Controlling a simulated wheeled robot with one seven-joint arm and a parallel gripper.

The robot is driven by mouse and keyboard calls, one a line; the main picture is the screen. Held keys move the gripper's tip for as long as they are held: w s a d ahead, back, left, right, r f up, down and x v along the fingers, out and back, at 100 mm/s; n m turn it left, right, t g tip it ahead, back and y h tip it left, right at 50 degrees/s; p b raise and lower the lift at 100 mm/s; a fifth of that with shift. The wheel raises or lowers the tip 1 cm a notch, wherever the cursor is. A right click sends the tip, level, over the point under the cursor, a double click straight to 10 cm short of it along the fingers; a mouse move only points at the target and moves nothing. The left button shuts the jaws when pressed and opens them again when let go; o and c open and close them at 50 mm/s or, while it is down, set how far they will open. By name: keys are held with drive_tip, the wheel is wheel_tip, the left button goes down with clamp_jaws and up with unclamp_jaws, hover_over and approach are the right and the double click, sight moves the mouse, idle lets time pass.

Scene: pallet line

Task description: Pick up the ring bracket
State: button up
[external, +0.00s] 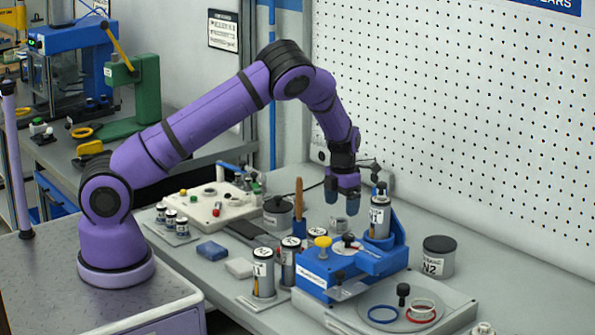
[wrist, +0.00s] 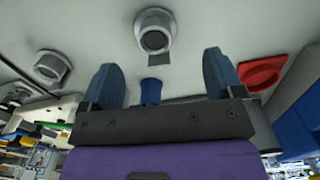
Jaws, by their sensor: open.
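My gripper (external: 339,200) hangs above the bench, behind the blue fixture, with its two blue fingers apart and nothing held. A second grey round piece (wrist: 48,66) lies farther left. In the external view a pale grey piece (external: 341,225) below the fingers is small and partly hidden; I cannot tell which one it is.
The blue fixture (external: 340,268) with an upright labelled cylinder (external: 380,218) stands close to the right of my gripper. A lidded N2 can (external: 438,262) is farther right. A grey can (external: 278,217) and a wooden-handled tool (external: 298,201) stand left. A red dish (wrist: 259,75) shows in the wrist view.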

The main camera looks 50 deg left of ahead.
sight(339, 222)
drive_tip(key=shift+s+a+f, duration=0.1)
drive_tip(key=shift+a+f, duration=0.05)
drive_tip(key=shift+f, duration=1.4)
drive_tip(key=shift+a+f, duration=0.1)
drive_tip(key=shift+f, duration=1.4)
drive_tip(key=shift+c, duration=0.5)
drive_tip(key=c, duration=1)
